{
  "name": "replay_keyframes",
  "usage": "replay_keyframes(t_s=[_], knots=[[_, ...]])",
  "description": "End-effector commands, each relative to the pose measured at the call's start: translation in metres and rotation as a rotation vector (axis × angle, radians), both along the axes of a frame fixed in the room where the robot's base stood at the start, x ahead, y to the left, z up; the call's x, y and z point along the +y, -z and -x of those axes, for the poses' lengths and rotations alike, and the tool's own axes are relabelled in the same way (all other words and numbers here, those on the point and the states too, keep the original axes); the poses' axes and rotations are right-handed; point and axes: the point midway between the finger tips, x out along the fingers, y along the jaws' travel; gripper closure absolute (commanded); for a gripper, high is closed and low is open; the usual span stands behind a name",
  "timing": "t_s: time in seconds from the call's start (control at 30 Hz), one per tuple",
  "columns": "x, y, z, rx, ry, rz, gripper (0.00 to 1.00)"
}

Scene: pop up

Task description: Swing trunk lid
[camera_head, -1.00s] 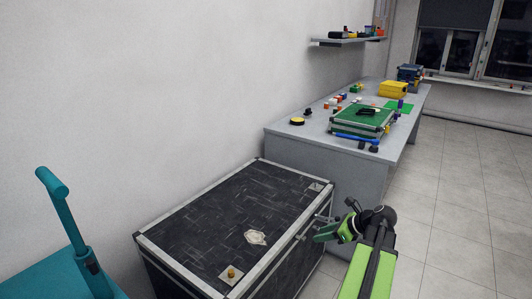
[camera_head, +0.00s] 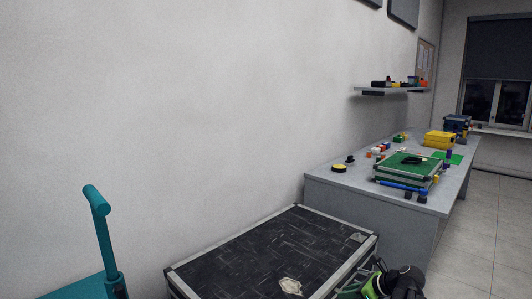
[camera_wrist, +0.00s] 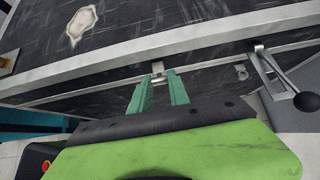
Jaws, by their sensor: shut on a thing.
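The trunk's black lid (camera_head: 270,253) has scratched panels and pale metal edging. It shows at the bottom of the head view and looks flat and closed. In the wrist view the lid (camera_wrist: 150,20) fills the top, with its metal rim running across. My gripper (camera_wrist: 160,82) has teal fingers at the trunk's front side. They are shut on a small metal tab (camera_wrist: 158,67) below the lid's rim. A lever with a black ball knob (camera_wrist: 307,102) sticks out to the right of the fingers. In the head view my gripper is partly cut off at the bottom edge.
A grey workbench (camera_head: 378,214) with a green-topped case (camera_head: 408,165) and small items stands behind the trunk at the right. A teal object with an upright handle (camera_head: 103,240) is at the left. A wall shelf (camera_head: 393,91) hangs above. Tiled floor (camera_head: 485,245) is clear at the right.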

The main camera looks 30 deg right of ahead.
Motion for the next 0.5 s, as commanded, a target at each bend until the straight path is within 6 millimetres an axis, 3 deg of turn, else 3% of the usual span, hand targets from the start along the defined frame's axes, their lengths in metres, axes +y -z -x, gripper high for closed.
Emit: replay_keyframes(t_s=[0.5], knots=[[0.002, -0.043, -0.01, -0.006, 0.001, -0.001, 1.0]])
